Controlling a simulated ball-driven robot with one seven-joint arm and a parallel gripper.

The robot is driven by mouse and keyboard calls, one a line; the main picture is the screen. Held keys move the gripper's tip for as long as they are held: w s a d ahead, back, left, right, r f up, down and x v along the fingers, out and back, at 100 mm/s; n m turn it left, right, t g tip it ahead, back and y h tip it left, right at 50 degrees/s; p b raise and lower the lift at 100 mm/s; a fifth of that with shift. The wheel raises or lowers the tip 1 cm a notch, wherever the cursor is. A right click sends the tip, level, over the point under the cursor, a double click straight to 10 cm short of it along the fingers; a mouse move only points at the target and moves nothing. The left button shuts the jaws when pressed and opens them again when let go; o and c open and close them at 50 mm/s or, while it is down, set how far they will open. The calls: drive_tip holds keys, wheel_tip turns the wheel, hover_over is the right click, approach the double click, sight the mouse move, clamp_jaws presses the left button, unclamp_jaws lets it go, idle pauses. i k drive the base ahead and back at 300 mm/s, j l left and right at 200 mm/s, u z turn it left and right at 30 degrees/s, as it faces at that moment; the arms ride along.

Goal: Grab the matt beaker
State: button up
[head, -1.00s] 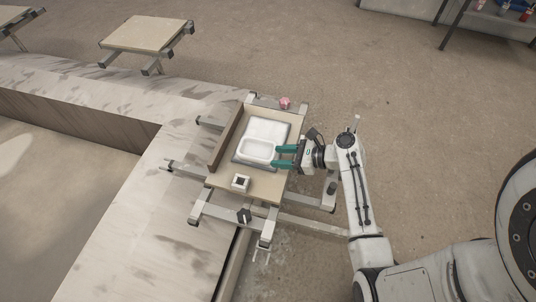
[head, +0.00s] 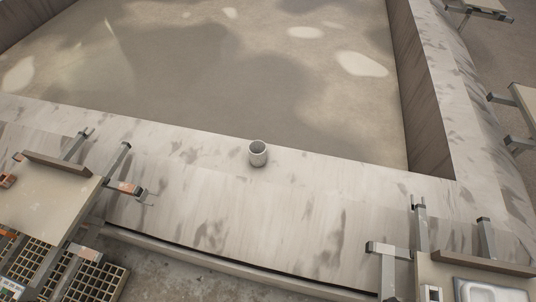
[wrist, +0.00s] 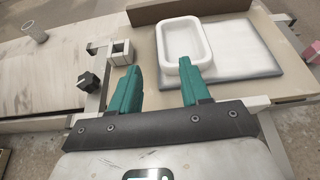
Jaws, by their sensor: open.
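A pale grey, matt-looking beaker (head: 258,154) stands upright on the stained, light ledge in the middle of the head view. In the wrist view a small pale cup-like thing (wrist: 34,30) stands on the ledge at the upper left; it looks like the same beaker. My gripper (wrist: 160,80) shows in the wrist view with its two green fingers apart and nothing between them. It is over the near edge of a board with a white dish, well to the right of the beaker. My gripper is outside the head view.
The board (wrist: 150,40) carries a white dish (wrist: 187,48) on a grey slab (wrist: 245,55) and a small square block (wrist: 121,52). A black knob (wrist: 88,82) sits on the frame beside it. In the head view, the ledge (head: 190,190) around the beaker is bare, with a sunken basin behind.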

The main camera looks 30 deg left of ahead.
sight(257, 149)
drive_tip(key=i+j+u, duration=0.3)
drive_tip(key=u, duration=0.2)
drive_tip(key=i+j+u, duration=0.1)
drive_tip(key=i+u, duration=0.85)
drive_tip(key=k+l, duration=0.05)
